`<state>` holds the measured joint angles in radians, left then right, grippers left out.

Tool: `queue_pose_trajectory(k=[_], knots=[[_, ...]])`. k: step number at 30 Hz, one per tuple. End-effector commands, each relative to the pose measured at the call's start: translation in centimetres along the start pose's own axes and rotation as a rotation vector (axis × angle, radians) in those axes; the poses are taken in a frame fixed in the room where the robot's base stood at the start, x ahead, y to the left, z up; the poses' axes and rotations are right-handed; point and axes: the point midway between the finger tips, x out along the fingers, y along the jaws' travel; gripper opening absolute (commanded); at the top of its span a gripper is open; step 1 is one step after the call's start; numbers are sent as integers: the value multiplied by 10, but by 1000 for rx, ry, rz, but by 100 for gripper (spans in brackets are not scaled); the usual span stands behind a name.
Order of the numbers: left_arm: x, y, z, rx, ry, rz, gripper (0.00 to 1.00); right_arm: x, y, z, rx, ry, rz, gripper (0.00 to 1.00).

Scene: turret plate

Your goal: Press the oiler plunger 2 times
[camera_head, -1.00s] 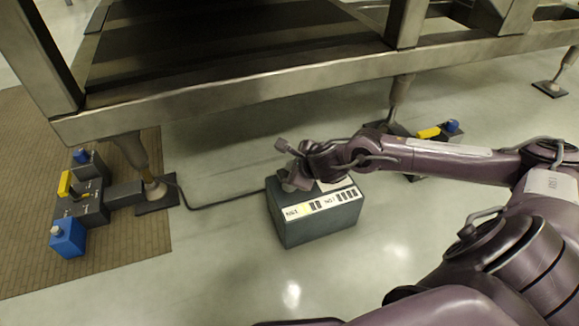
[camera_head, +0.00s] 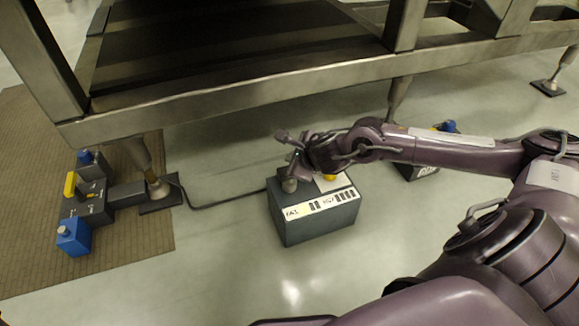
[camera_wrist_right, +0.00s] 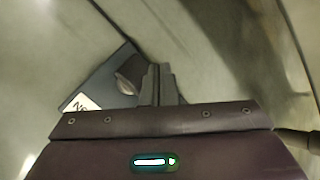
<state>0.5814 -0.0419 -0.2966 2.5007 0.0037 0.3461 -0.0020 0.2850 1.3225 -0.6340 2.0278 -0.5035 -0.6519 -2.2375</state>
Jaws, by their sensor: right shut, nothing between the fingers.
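The oiler appears to be the dark grey box (camera_head: 318,226) on the floor in the middle of the head view, with a white label strip along its top front edge. A short grey rounded knob (camera_head: 289,186), which looks like the plunger, stands on its top left. My right gripper (camera_head: 291,158) is shut and empty, just above and behind the knob in the picture; contact cannot be told. In the right wrist view the shut fingers (camera_wrist_right: 159,84) point beside the knob (camera_wrist_right: 126,84) on the box (camera_wrist_right: 108,76). My left gripper is out of view.
A metal frame (camera_head: 240,104) spans the scene behind the box. A blue block (camera_head: 73,237) and dark units with a yellow part (camera_head: 70,184) stand on the brown mat at left. A cable (camera_head: 228,201) runs to the box. Floor in front is clear.

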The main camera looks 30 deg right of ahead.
Motion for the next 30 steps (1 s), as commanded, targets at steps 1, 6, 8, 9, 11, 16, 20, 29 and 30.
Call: queue_pose_trajectory(k=[1,6,8,9,11,16,20,29,30], knots=[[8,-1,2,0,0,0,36,-7,-6,6,0,-1,-1,0],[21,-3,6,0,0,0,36,-19,-14,14,1,-1,-1,0],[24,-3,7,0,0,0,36,-22,-16,16,0,-1,0,0],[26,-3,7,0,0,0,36,-24,-17,17,0,0,0,0],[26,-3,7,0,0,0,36,-24,-18,18,0,0,0,0],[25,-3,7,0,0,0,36,-24,-17,17,1,0,0,0],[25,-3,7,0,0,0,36,-23,-17,17,1,0,0,0],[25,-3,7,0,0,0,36,-23,-17,17,1,0,0,0],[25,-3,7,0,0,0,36,-23,-17,17,1,0,0,0]])
